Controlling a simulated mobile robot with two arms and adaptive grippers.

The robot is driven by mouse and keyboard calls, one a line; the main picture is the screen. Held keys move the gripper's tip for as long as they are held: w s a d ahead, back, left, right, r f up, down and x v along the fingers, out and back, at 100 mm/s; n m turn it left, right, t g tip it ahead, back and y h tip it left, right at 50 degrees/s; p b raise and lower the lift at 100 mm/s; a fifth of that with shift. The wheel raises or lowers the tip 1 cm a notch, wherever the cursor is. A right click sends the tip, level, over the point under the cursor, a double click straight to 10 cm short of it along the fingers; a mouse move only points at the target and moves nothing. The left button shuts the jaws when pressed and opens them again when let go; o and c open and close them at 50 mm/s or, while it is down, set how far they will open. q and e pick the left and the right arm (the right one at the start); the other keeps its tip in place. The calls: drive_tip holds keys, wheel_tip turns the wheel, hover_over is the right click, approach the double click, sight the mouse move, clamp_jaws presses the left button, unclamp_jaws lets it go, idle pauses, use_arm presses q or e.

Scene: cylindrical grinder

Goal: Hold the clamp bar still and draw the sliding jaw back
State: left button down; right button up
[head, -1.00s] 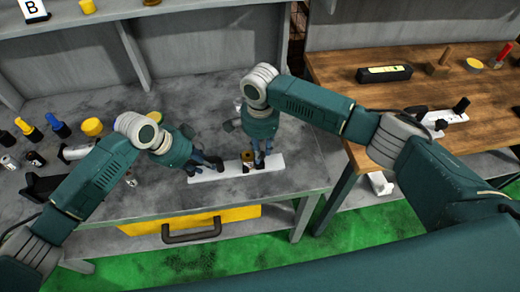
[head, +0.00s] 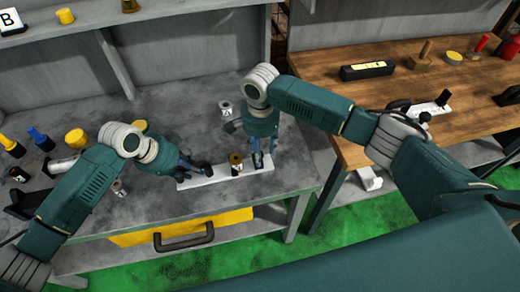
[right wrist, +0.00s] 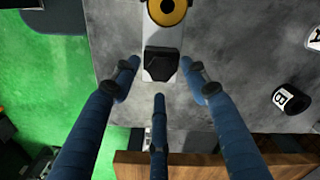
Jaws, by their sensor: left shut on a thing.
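The white clamp bar (head: 222,171) lies on the grey bench in the head view. A black upright block (head: 203,167) stands near its left end, where my left gripper (head: 190,170) is shut on the clamp. The exact contact is partly hidden. The black sliding jaw (right wrist: 160,65) sits near the bar's right end, under my right gripper (head: 262,159). In the right wrist view, my right gripper (right wrist: 160,80) has its fingers spread on either side of the jaw, with gaps. A dark cylinder with an orange-brown top (head: 236,163) stands between the two blocks.
A small silver-and-white cylinder (head: 226,108) stands behind the bar. Bottles and a yellow pot (head: 76,139) are at the left. Another bar clamp (head: 428,110) lies on the wooden table. Bare bench surrounds the clamp.

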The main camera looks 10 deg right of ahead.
use_arm(q)
drive_tip(key=shift+a, duration=0.1)
drive_tip(key=shift+f, duration=0.1)
use_arm(e)
wheel_tip(320, 180, up, 12)
idle(0.4)
use_arm(q)
drive_tip(key=c, duration=1.3)
unclamp_jaws()
drive_tip(key=shift+o, duration=0.2)
drive_tip(key=shift+a+r, duration=0.1)
drive_tip(key=shift+r, duration=0.45)
drive_tip(key=v, duration=1.1)
drive_tip(key=shift+s, duration=0.15)
